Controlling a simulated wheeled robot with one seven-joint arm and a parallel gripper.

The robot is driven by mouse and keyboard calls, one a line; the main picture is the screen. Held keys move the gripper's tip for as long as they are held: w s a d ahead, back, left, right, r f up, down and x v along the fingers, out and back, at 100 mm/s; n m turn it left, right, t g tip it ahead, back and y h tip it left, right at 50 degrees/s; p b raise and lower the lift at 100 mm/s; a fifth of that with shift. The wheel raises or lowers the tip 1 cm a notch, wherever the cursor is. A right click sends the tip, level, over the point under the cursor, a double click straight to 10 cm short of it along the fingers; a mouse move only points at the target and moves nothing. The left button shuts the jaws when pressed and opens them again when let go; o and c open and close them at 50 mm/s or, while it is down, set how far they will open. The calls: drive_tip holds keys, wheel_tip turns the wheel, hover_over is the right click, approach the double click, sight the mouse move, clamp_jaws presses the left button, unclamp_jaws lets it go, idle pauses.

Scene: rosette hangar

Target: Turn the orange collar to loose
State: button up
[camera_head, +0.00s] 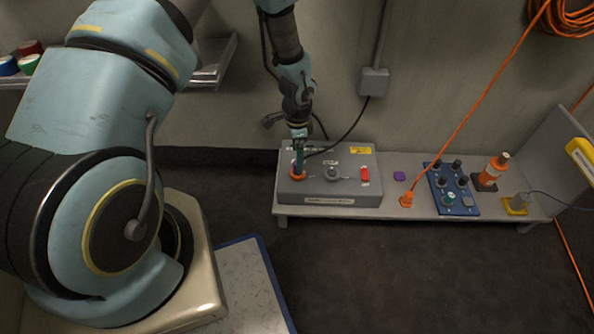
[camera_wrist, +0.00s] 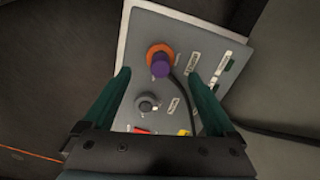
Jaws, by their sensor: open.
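The orange collar (camera_head: 296,176) is at the left end of the grey panel box (camera_head: 343,199) on the bench. In the wrist view the orange collar (camera_wrist: 153,50) forms a ring around the base of a purple plug (camera_wrist: 160,67) with a dark cable. My gripper (camera_head: 299,160) points down just above the collar in the head view. In the wrist view my gripper (camera_wrist: 159,75) is open, with one green finger on each side of the plug and a gap to both. I cannot tell how deep the fingertips are. The label text is too small to read.
The box also carries a grey knob (camera_head: 332,173) and a red switch (camera_head: 365,174). To the right on the bench are a purple disc (camera_head: 399,176), an orange plug (camera_head: 406,199), a blue knob panel (camera_head: 467,205) and an orange bottle (camera_head: 492,172). A wall stands close behind.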

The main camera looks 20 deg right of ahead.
wheel_tip(320, 180, down, 8)
drive_tip(key=shift+r+b, duration=0.25)
drive_tip(key=shift+b, duration=0.6)
drive_tip(key=shift+c, duration=0.2)
drive_tip(key=c, duration=1.3)
